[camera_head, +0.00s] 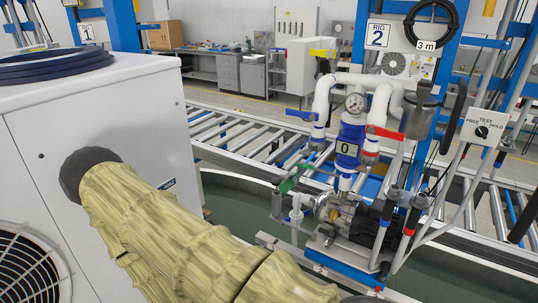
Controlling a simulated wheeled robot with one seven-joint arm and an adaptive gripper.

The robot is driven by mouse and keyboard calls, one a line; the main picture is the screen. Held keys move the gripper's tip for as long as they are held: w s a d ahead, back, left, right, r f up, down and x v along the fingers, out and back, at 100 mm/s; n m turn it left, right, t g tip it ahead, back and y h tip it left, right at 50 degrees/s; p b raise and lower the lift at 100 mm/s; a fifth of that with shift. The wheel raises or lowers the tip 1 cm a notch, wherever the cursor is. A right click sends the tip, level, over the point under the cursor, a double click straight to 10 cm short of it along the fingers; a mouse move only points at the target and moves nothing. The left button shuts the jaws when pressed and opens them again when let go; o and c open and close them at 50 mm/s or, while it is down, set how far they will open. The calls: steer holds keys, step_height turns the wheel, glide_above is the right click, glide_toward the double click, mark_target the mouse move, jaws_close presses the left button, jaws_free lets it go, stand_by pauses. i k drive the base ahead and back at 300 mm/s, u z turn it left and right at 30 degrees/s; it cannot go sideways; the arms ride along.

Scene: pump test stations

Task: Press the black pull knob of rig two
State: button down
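Rig two stands at the right, marked by a white sign reading RIG 2 (378,34) on a blue post. A white panel (484,127) on its right side reads FREE, TEST and HOLD and carries a round black knob (482,131). I cannot tell from this view whether this is the pull knob or how far out it stands. Nothing touches the knob. My arm, in a yellow fabric sleeve, crosses the lower left and leaves at the bottom edge.
A pump (335,208) with white pipes, a gauge (355,102), a blue handle (301,115) and a red handle (386,133) stands left of the panel. A white cabinet (130,90) stands close at left. A roller conveyor (240,135) runs behind.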

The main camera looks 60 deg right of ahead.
mark_target(276, 182)
steer(key=k, duration=0.7)
steer(key=z, duration=1.35)
steer(key=i, duration=0.5)
steer(key=u, duration=0.05)
